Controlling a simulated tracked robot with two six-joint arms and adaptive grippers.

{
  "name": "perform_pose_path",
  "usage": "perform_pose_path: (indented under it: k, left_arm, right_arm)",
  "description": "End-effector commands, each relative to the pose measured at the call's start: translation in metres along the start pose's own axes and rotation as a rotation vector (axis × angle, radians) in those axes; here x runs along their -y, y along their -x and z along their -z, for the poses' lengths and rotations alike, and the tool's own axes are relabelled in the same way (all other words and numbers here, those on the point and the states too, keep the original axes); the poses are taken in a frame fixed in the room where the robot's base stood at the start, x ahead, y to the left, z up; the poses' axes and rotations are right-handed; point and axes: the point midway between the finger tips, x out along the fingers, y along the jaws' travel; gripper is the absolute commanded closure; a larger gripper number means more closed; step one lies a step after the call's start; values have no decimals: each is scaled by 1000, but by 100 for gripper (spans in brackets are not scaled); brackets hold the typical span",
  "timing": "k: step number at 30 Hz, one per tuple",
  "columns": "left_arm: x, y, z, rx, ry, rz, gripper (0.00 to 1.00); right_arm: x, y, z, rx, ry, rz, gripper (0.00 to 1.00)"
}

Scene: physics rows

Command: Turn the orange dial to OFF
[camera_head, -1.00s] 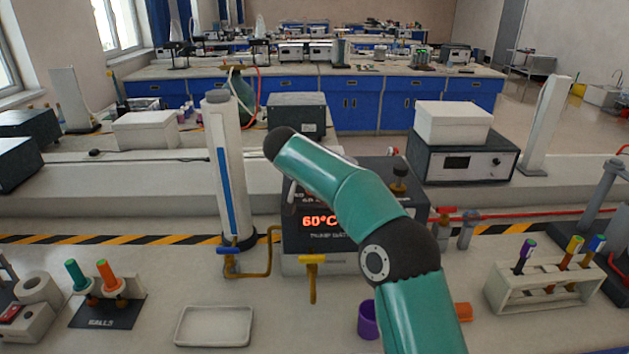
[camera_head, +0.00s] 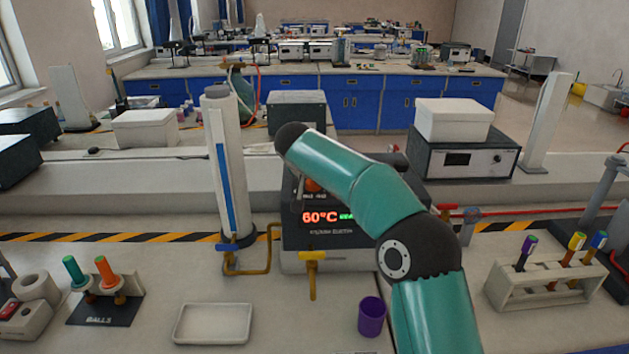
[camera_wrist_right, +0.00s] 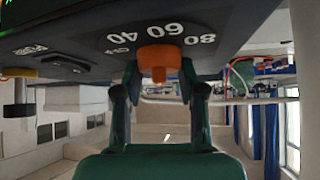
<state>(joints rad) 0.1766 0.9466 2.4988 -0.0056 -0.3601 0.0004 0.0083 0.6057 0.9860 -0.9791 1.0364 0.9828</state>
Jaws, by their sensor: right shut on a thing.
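The orange dial (camera_wrist_right: 160,60) sits on the dark front of the heating bath (camera_head: 330,240). A small part of the dial (camera_head: 312,185) shows beside my arm in the head view. White marks 40, 60 and 80 and a small OFF surround it in the upside-down wrist view. My right gripper (camera_wrist_right: 160,88) is shut on the dial, with one finger on each side. In the head view my right arm hides most of this gripper. The red display (camera_head: 320,217) reads 60°C with green text beside it. I cannot tell exactly where the dial points. My left gripper is out of view.
A tall white column (camera_head: 228,170) and a yellow-handled tap (camera_head: 312,257) stand close to the bath. A white tray (camera_head: 213,324), a purple cup (camera_head: 372,317) and a tube rack (camera_head: 545,283) are on the bench in front. Bare bench lies between tray and cup.

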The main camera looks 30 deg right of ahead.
Motion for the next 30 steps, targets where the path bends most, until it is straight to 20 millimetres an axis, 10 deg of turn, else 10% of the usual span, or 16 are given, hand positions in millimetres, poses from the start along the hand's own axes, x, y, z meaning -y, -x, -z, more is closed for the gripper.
perform_pose_path:
  k: [30]
  left_arm:
    - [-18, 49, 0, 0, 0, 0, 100]
  right_arm:
    - [-3, 0, 3, 2, 652, 657, 95]
